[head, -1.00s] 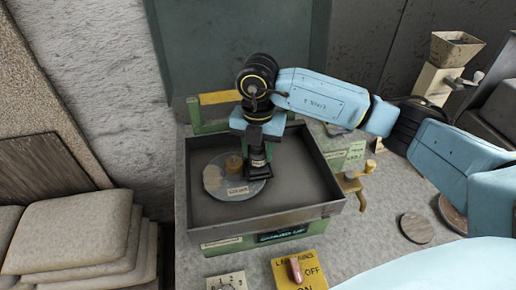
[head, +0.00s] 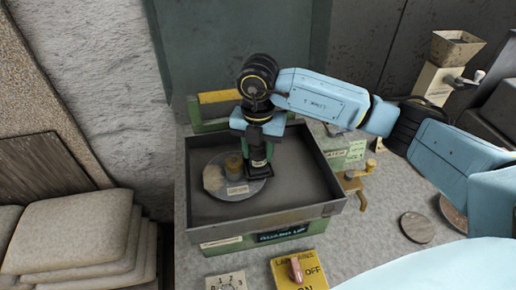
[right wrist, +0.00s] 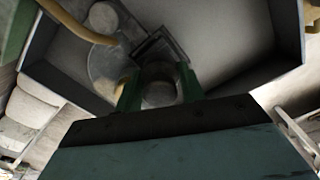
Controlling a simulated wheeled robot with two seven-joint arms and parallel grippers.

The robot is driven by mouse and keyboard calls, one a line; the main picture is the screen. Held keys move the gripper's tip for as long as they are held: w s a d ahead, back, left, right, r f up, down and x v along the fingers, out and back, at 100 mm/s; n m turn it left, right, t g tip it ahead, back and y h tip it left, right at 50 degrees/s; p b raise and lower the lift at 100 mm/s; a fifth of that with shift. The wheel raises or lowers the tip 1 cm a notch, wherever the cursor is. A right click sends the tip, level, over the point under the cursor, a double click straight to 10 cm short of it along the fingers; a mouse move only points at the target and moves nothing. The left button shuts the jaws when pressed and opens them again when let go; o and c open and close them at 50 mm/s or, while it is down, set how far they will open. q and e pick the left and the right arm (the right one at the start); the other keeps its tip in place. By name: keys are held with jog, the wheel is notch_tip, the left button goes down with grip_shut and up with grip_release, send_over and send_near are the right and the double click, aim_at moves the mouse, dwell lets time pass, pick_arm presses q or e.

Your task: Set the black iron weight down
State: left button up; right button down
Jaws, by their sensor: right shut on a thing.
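My right gripper (head: 259,160) points down into the shallow grey tray (head: 318,213), over the right part of the round grey plate (head: 222,193). Its green fingers are shut on the black iron weight, whose round top (right wrist: 159,94) shows between them in the right wrist view. In the head view the fingers and wrist largely hide the weight. I cannot tell whether its base touches the surface below. A brass-coloured cylinder (head: 233,164) and a pale round piece (head: 213,178) stand on the plate, left of the gripper. My left gripper is not in view.
A yellow switch panel (head: 312,265) and a number plate (head: 226,282) lie in front. A brass crank (head: 354,185) sticks out at right. A round disc (head: 417,227) lies on the bench.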

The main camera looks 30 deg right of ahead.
jog(key=shift+f+b, duration=0.3)
jog(key=shift+f, duration=0.1)
jog(key=c, duration=0.9)
grip_release()
jog(key=shift+o, duration=0.7)
jog(key=shift+f, duration=0.1)
jog(key=shift+r+p, duration=0.5)
jog(key=shift+r, duration=0.2)
jog(key=shift+a+r+p, duration=0.15)
jog(key=shift+r+p, duration=0.55)
jog(key=shift+r, duration=0.65)
